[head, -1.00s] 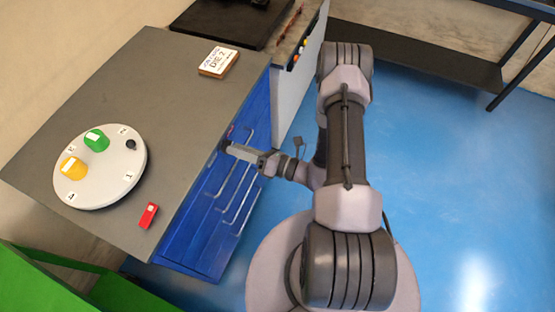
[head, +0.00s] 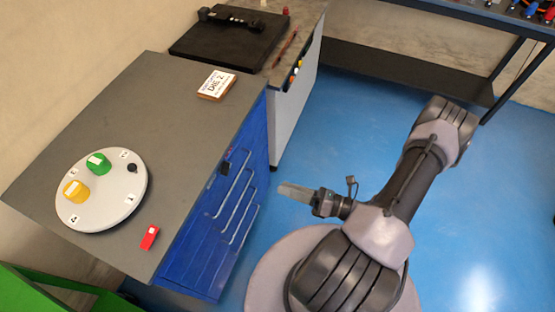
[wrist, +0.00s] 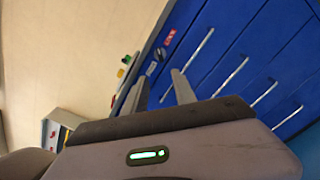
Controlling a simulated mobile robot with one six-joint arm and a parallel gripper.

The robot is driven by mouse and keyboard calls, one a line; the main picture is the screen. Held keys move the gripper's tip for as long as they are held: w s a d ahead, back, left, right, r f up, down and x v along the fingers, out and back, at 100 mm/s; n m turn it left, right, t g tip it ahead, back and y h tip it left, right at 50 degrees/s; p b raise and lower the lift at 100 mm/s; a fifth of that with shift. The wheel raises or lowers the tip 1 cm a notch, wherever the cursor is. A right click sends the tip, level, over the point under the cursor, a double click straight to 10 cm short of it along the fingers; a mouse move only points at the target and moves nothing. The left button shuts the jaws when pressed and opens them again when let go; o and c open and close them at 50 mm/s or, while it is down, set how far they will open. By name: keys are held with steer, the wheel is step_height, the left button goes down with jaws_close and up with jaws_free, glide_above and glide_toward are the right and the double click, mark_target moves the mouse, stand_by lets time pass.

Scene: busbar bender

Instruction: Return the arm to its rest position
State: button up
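My arm is folded over my base at the right of the head view, with my gripper (head: 295,192) pointing left toward the blue drawer cabinet (head: 196,258). Clear floor shows between the fingertips and the drawer fronts. In the wrist view the two fingers (wrist: 158,84) stand apart with nothing between them, and the blue drawers (wrist: 245,45) with their bar handles are beyond. The drawers look closed.
The grey cabinet top (head: 135,115) carries a white round turntable (head: 115,205) with green and yellow pieces, a red block (head: 150,237) and a DIE 2 sign (head: 216,85). A dark shelf table (head: 400,72) stands behind. Blue floor (head: 480,210) is open at right.

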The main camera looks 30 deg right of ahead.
steer(key=s+a+r+n+g+h+b, duration=0.1)
steer(key=a+r+n+g+h, duration=0.2)
steer(key=r+n, duration=0.6)
steer(key=s+a+r+n+g+h+b, duration=0.1)
steer(key=s+a+r+n+g+h, duration=0.1)
steer(key=a+r+n, duration=0.5)
steer(key=s+a+r+n+g+h+b, duration=0.1)
steer(key=a+r+n+g+h, duration=0.2)
steer(key=r+n, duration=0.9)
steer(key=a+n, duration=0.2)
steer(key=n, duration=0.3)
steer(key=shift+s+n+g+h+b, duration=0.25)
steer(key=shift+n+g+h+b, duration=0.05)
steer(key=shift+g+b, duration=0.1)
